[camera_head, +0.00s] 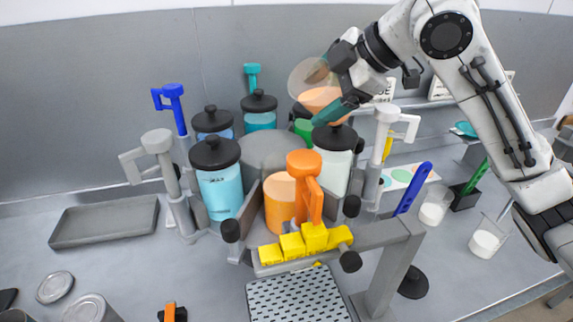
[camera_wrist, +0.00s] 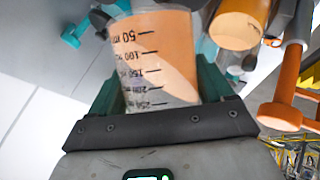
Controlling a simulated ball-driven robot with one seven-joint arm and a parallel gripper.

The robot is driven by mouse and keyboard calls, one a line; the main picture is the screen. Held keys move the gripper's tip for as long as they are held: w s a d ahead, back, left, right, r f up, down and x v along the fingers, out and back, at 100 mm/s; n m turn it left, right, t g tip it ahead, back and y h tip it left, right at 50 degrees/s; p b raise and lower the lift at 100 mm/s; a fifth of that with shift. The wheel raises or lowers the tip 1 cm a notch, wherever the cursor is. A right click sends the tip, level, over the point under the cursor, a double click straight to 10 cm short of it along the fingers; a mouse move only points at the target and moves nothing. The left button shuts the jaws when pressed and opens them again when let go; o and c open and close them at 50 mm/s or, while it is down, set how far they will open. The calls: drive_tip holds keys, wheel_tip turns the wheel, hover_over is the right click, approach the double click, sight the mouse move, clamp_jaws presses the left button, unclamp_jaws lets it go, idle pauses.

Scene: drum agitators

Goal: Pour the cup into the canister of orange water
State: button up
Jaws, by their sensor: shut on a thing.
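My gripper (camera_head: 338,84), with green fingers, is shut on a clear cup (camera_head: 306,72) above the back of the drum cluster. The cup is tilted and holds orange liquid. In the wrist view the cup (camera_wrist: 155,60) shows black volume marks, and the liquid line slants across it. The canister of orange water (camera_head: 278,205) stands at the front of the cluster, without a black lid, partly hidden by an orange handle (camera_head: 304,172). It also shows in the wrist view (camera_wrist: 236,30), right of the cup and apart from it. I see no liquid falling.
Black-lidded canisters, blue (camera_head: 220,185) and pale (camera_head: 335,160), stand around the grey hub. Upright handles, blue (camera_head: 172,100) and grey (camera_head: 158,150), rise beside them. A yellow block row (camera_head: 305,242) lies in front. Two beakers (camera_head: 487,238) (camera_head: 434,207) stand right. A grey tray (camera_head: 104,222) lies left.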

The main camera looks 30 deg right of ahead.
drive_tip(key=shift+r+n+t+h+b, duration=0.4)
drive_tip(key=shift+r+n+h+b, duration=0.2)
drive_tip(key=shift+r+h+b, duration=0.45)
idle(2.3)
drive_tip(key=shift+a+f+n+h+b, duration=0.15)
drive_tip(key=shift+f+n+h+b, duration=0.3)
drive_tip(key=shift+h+b, duration=0.5)
idle(1.7)
